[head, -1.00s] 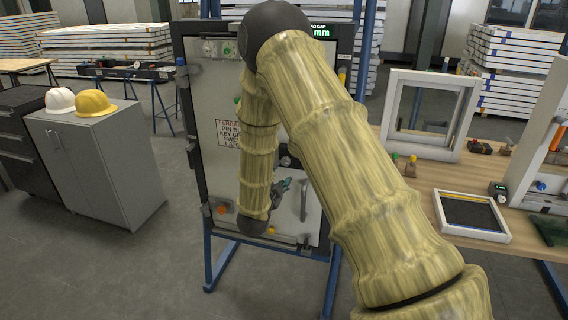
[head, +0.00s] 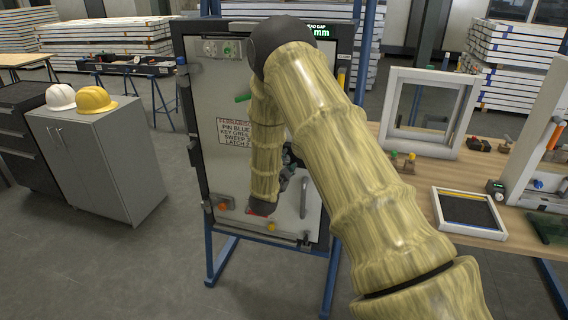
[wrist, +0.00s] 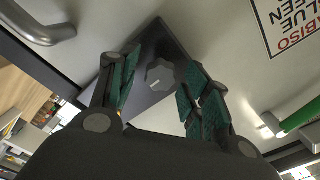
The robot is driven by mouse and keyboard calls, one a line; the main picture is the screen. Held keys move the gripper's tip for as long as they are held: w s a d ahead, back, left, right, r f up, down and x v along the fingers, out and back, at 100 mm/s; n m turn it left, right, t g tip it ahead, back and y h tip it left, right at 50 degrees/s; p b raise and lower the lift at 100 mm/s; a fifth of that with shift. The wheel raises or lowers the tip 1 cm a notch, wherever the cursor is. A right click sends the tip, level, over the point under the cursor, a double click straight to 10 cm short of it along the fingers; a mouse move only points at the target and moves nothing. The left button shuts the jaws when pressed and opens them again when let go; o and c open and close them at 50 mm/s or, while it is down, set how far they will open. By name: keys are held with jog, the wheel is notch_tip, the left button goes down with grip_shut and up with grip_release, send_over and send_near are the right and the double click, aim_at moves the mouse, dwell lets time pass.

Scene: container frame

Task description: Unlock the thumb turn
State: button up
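The thumb turn (wrist: 160,73) shows in the wrist view as a grey faceted knob on a dark square plate on the pale door. In the head view it is largely hidden behind my arm. My gripper (wrist: 158,92) is open, with one green-padded finger to each side of the knob's line. The fingers appear apart from the knob; their exact distance from it is unclear. In the head view the gripper is mostly covered by my arm. The door (head: 213,165) stands upright in a dark frame and looks closed.
A vertical pull handle (head: 303,198) is on the door; it also shows in the wrist view (wrist: 40,28). A printed sign (head: 234,131) and a green rod (head: 243,98) are on the door. A workbench (head: 425,185) stands right, a grey cabinet (head: 135,165) left.

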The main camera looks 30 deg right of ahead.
jog(key=c, duration=0.7)
jog(key=shift+c, duration=0.2)
jog(key=shift+n, duration=0.3)
jog(key=n+b, duration=0.1)
jog(key=n, duration=0.1)
jog(key=shift+f+n+b, duration=0.15)
jog(key=shift+n+b, duration=0.25)
jog(key=n+b, duration=0.1)
jog(key=n, duration=0.4)
jog(key=n+b, duration=0.1)
jog(key=n, duration=0.4)
jog(key=shift+n+b, duration=0.35)
jog(key=shift+n, duration=1.95)
